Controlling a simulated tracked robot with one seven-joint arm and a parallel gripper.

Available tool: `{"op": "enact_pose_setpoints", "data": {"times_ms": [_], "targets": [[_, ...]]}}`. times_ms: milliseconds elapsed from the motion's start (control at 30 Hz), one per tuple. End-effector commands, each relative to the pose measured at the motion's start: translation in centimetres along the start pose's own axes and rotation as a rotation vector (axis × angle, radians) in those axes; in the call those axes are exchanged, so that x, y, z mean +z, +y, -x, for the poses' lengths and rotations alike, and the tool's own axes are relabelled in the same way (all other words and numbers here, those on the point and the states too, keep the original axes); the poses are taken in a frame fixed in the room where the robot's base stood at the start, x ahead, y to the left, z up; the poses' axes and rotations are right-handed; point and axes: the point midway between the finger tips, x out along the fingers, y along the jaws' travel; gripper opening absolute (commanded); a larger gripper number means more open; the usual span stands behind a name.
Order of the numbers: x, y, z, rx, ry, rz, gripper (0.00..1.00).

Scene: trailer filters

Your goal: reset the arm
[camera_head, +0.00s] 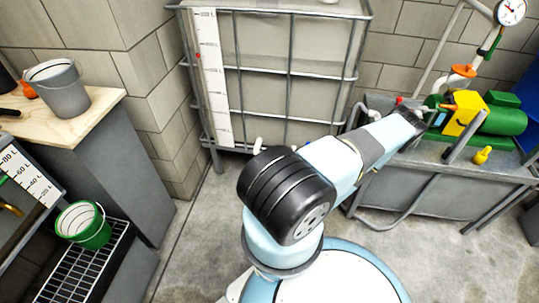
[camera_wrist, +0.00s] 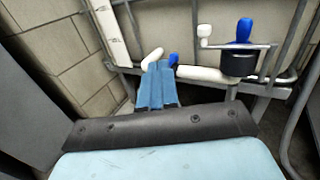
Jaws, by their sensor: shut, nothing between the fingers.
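My gripper (camera_wrist: 159,72) shows in the wrist view as two blue fingers side by side, shut with nothing between them. It points toward the lower frame of the caged tank (camera_wrist: 190,30). A white pipe end (camera_wrist: 152,58) and a small blue part (camera_wrist: 174,60) lie just beyond the fingertips; I cannot tell the gap. In the head view my arm is stretched to the upper right, and the fingers cannot be made out there.
A green pump with a yellow block (camera_head: 464,112) sits on a grey basin (camera_head: 430,190) at right. At left are a grey bucket (camera_head: 60,90) on a wooden top (camera_head: 100,103) and a green bucket (camera_head: 84,228) on a grate. Concrete floor (camera_head: 190,250) is clear before the tank.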

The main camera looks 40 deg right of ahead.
Motion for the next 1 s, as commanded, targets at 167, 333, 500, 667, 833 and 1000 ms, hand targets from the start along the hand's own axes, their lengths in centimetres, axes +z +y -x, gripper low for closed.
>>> {"op": "enact_pose_setpoints", "data": {"times_ms": [167,333,500,667,833,1000], "targets": [[0.0,0.0,0.0,0.000,0.000,0.000,0.00],[0.6,-0.1,-0.4,0.024,-0.010,0.010,0.00],[3.8,0.2,-2.2,0.151,-0.055,0.053,0.00],[8.1,1.3,-4.4,0.328,-0.111,0.110,0.00],[12.6,3.2,-6.2,0.517,-0.161,0.171,0.00],[16.9,5.5,-7.5,0.708,-0.203,0.239,0.00]]}}
